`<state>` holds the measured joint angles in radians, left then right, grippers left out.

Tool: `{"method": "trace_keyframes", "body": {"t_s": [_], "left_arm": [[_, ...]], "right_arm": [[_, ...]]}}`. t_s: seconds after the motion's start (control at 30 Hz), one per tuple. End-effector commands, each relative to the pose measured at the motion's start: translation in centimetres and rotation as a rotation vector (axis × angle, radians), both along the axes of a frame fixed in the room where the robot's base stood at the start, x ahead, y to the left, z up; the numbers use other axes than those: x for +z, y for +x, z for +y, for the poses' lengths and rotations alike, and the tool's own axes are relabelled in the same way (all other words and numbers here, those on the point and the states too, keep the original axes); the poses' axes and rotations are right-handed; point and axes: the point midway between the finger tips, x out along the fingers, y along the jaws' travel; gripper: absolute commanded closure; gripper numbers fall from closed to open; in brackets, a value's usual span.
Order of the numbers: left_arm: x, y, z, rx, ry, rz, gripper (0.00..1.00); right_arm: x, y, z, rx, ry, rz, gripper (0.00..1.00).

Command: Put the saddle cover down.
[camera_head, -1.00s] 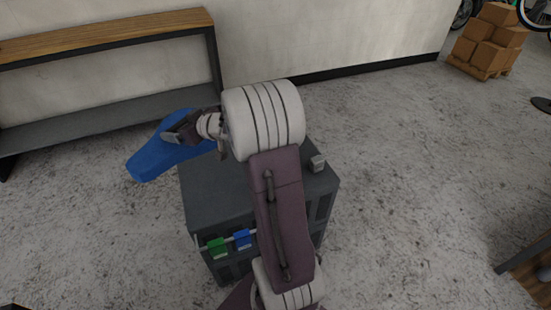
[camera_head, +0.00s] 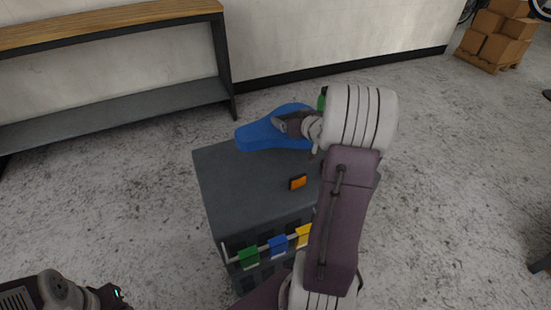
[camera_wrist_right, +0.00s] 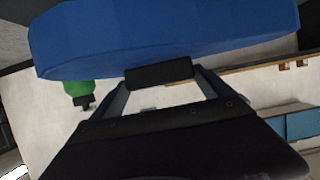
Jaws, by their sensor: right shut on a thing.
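The blue saddle cover (camera_head: 262,136) is in my right gripper (camera_head: 283,124), whose jaws are shut on it. In the head view it overlaps the back edge of the dark grey cart top (camera_head: 235,185); I cannot tell whether it touches the top. In the right wrist view the cover (camera_wrist_right: 165,35) fills the upper part, against the dark jaw (camera_wrist_right: 158,75). My left gripper (camera_head: 112,295) shows only partly at the bottom left of the head view, and its jaws cannot be made out.
A small orange block (camera_head: 298,182) lies on the cart top. A green bottle (camera_wrist_right: 78,90) shows beyond the cover. Green, blue (camera_head: 278,247) and yellow tags hang on the cart's front rail. A wood-topped bench (camera_head: 110,25) stands at the back left, boxes (camera_head: 500,35) at the far right.

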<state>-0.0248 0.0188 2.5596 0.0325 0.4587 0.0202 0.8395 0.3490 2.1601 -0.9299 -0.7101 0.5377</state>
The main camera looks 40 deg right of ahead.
Motion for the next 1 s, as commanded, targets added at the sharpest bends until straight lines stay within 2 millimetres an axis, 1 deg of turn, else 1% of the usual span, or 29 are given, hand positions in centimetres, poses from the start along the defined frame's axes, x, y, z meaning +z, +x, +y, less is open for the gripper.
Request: {"method": "trace_keyframes", "body": {"t_s": [0.03,0.2,0.3,0.4,0.53,0.6,0.67,0.8,0.83,1.0], "left_arm": [[-2.2,0.0,0.0,0.0,0.0,0.001,0.64],[-5.5,0.0,0.0,0.0,0.0,0.001,0.64],[-6.6,0.0,0.0,0.0,0.0,0.001,0.64],[-7.0,0.0,0.0,0.0,0.0,0.001,0.64],[-6.9,0.0,0.0,0.0,0.0,0.001,0.64],[-7.1,0.0,0.0,0.0,0.0,0.001,0.64],[-7.8,0.0,0.0,0.0,0.0,0.0,0.64],[-9.8,0.0,0.0,0.0,0.0,0.001,0.64],[-9.9,0.0,0.0,0.0,0.0,0.001,0.64],[-9.5,0.0,0.0,0.0,0.0,0.001,0.64]], "right_arm": [[-2.0,0.8,1.5,0.009,0.0,-0.001,0.55],[-4.9,3.2,5.7,0.009,0.0,-0.001,0.55],[-5.9,4.2,7.5,0.007,0.001,-0.001,0.55],[-6.2,4.8,8.4,0.005,0.0,0.0,0.55],[-6.1,5.0,8.7,0.002,0.0,0.0,0.55],[-6.4,4.9,8.7,0.001,0.001,0.001,0.55],[-7.3,4.9,8.6,0.001,0.001,0.001,0.55],[-10.2,4.9,8.6,0.002,0.001,0.002,0.55],[-10.4,4.9,8.6,0.002,0.001,0.001,0.55],[-10.0,4.9,8.6,0.002,0.0,-0.001,0.55]]}}
